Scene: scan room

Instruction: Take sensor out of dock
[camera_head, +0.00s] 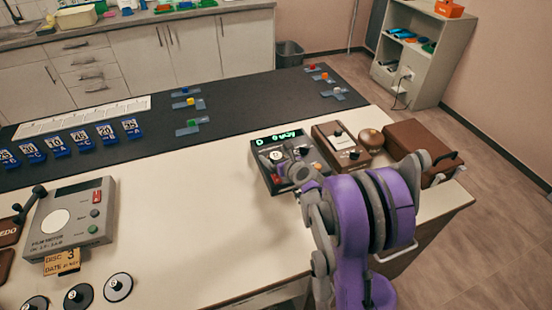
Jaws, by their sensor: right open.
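My right gripper (287,161) is open and reaches over the black meter (262,140) with a lit green display. Its grey fingers are at the front part of the meter, close beside a round white piece on its face. The fingers and wrist cover much of the meter. I cannot pick out the sensor or its dock for certain; they may be behind the fingers. I cannot tell if the fingers touch anything. My left gripper is not in view.
A brown box with a white plate (340,136), a round brown knob (370,137) and a brown case (413,141) stand right of the meter. A grey film meter (72,218) and several discs are at the left. The middle of the white tabletop (190,225) is clear.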

